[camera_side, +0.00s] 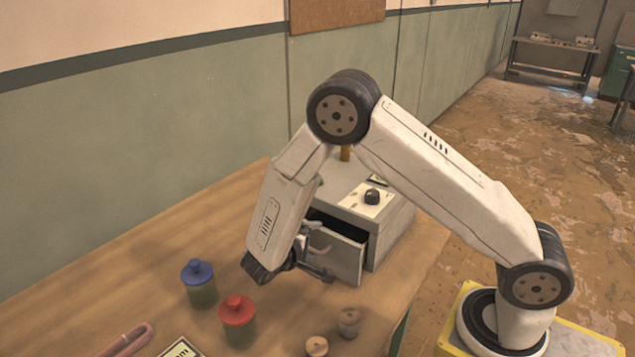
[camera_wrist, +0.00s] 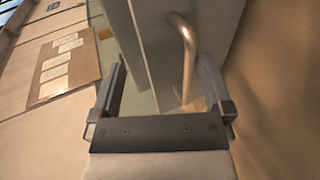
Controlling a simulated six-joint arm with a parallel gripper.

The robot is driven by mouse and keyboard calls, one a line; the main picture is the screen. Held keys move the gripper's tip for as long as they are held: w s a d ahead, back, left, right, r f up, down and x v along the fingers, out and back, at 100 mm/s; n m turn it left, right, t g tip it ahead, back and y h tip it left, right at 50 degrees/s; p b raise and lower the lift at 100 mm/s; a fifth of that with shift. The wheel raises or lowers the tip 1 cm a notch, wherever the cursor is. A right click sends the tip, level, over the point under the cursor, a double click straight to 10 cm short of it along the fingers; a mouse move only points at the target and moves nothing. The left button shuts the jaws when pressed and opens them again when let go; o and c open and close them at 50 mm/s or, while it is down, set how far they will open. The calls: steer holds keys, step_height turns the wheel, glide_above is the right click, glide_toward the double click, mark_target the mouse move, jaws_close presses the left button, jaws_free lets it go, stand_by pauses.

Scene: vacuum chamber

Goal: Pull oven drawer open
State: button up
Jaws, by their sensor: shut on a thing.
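The oven (camera_side: 392,222) is a grey box on the wooden table, with a black knob on its sloped top panel. Its drawer (camera_side: 347,262) is partly out, with a dark gap showing behind the front. The copper, bow-shaped handle (camera_side: 321,249) is on the drawer front; in the wrist view the handle (camera_wrist: 187,55) lies between my fingers, closer to the right one. The exact contact points are hard to see.
A blue-lidded jar (camera_side: 198,283) and a red-lidded jar (camera_side: 237,318) stand left of my gripper. Two small weights, one tan (camera_side: 316,346) and one grey (camera_side: 349,322), stand in front of the drawer. A pink tube (camera_side: 127,341) lies at the front left.

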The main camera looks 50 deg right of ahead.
steer(key=s+r, duration=0.3)
steer(key=s+r+h, duration=0.1)
steer(key=s+r, duration=0.2)
steer(key=s, duration=0.1)
steer(key=s+r+h, duration=0.1)
steer(key=s+r, duration=0.2)
steer(key=s, duration=0.1)
steer(key=shift+s+a+r+m+g, duration=0.2)
steer(key=shift+r+m+g, duration=0.1)
steer(key=shift+r+g, duration=0.1)
steer(key=shift+c, duration=0.2)
steer(key=shift+w+f, duration=0.15)
steer(key=w+f+n+t, duration=0.1)
steer(key=w+f+t, duration=0.1)
steer(key=w+f, duration=0.1)
steer(key=w+a+f+n+t, duration=0.1)
steer(key=w+f+t, duration=0.1)
steer(key=w+f, duration=0.2)
steer(key=w+a+f+n+t+y, duration=0.1)
steer(key=w+f+t, duration=0.1)
steer(key=w+f, duration=0.2)
steer(key=shift+a+f+n, duration=0.25)
steer(key=shift+n, duration=0.05)
steer(key=shift+x, duration=3.85)
jaws_close()
